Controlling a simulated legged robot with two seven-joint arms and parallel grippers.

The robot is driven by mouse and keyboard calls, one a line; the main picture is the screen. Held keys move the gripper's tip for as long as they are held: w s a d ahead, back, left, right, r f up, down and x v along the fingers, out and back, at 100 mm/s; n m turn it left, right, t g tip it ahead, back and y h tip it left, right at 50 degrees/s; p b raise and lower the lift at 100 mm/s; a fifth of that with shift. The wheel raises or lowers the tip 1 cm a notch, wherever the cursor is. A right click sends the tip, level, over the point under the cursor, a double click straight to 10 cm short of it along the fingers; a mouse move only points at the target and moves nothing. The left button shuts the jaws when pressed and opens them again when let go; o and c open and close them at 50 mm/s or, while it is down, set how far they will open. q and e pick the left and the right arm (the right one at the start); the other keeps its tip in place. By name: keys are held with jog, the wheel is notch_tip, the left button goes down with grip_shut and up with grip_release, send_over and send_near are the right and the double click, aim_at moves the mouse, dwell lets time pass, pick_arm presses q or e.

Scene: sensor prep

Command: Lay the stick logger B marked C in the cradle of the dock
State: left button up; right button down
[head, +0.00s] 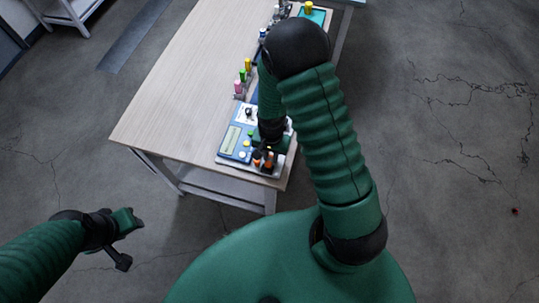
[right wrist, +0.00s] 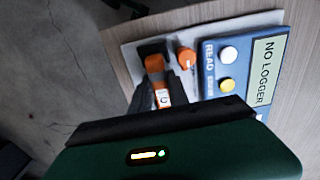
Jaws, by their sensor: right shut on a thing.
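My right gripper (right wrist: 163,90) is shut on an orange stick logger (right wrist: 155,66) with a white label marked C, in the right wrist view. The logger is over the edge of the dock (right wrist: 233,58), by a dark block at its far end; I cannot tell whether it touches the cradle. The dock is blue, with a screen reading NO LOGGER. In the head view the dock (head: 238,142) is at the table's near end, with my right gripper (head: 264,153) at its right side, partly hidden by the arm. My left gripper (head: 128,238) is off the table at lower left; its jaws are unclear.
An orange knob (right wrist: 187,60) and white and yellow buttons are beside the logger. Pink, green and yellow capped items (head: 243,77) stand farther along the table (head: 185,90). A teal tray (head: 318,15) is at the far end. The table's left part is clear.

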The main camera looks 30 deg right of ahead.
jog(key=shift+s+d+f, duration=0.1)
jog(key=shift+s+f, duration=0.1)
jog(key=c, duration=1.4)
grip_release()
jog(key=shift+o, duration=1.1)
jog(key=shift+w+d+f, duration=0.1)
jog(key=shift+w, duration=0.15)
jog(key=shift+o, duration=0.2)
jog(key=shift+o, duration=1)
jog(key=shift+r+p, duration=0.8)
jog(key=shift+r, duration=0.05)
